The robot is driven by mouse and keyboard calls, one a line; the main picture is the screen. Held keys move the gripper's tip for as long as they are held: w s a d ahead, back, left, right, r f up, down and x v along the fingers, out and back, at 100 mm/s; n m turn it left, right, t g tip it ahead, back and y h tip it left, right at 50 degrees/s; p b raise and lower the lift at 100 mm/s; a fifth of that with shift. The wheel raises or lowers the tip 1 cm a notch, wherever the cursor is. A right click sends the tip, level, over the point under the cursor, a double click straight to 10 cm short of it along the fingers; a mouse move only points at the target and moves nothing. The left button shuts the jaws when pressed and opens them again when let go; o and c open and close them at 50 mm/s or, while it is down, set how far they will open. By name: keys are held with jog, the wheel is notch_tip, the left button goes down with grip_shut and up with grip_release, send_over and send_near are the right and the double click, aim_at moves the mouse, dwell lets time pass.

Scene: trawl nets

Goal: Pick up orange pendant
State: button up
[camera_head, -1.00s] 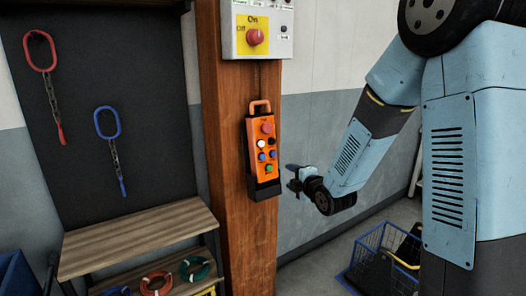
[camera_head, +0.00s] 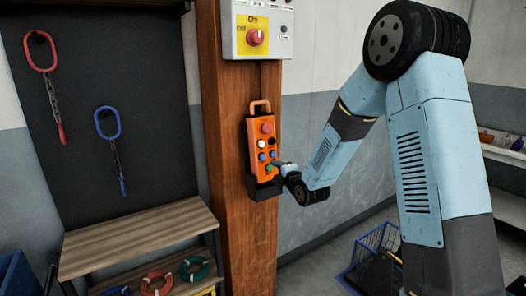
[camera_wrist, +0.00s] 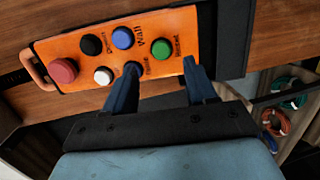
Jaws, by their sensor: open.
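The orange pendant (camera_head: 263,146) is a box with a red knob and several coloured buttons. It hangs upright in a black holder (camera_head: 265,188) on the wooden post. In the wrist view the pendant (camera_wrist: 78,44) lies across the top of the picture, with its handle at the left and the black holder (camera_wrist: 232,38) at the right. My gripper (camera_wrist: 160,70) is open, its two dark fingers apart and pointing at the pendant's button face, near the lower buttons. The fingertips overlap the pendant's near edge in the picture; I cannot tell whether they touch it. Nothing is between the fingers except the view of the pendant.
A control box (camera_head: 256,30) with a red stop button is above the pendant on the wooden post (camera_head: 223,150). A wooden bench (camera_head: 140,236) and a dark board with hanging chains stand to the left. A blue wire basket (camera_head: 371,252) is on the floor at the right.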

aim_at(270, 169)
jog(key=x, duration=0.3)
jog(key=shift+w+d+f, duration=0.15)
jog(key=shift+w+f, duration=0.1)
jog(key=shift+w, duration=0.05)
jog(key=shift+w+a+f, duration=0.1)
jog(key=shift+w+a, duration=0.2)
jog(key=shift+w, duration=0.2)
jog(key=shift+c, duration=0.2)
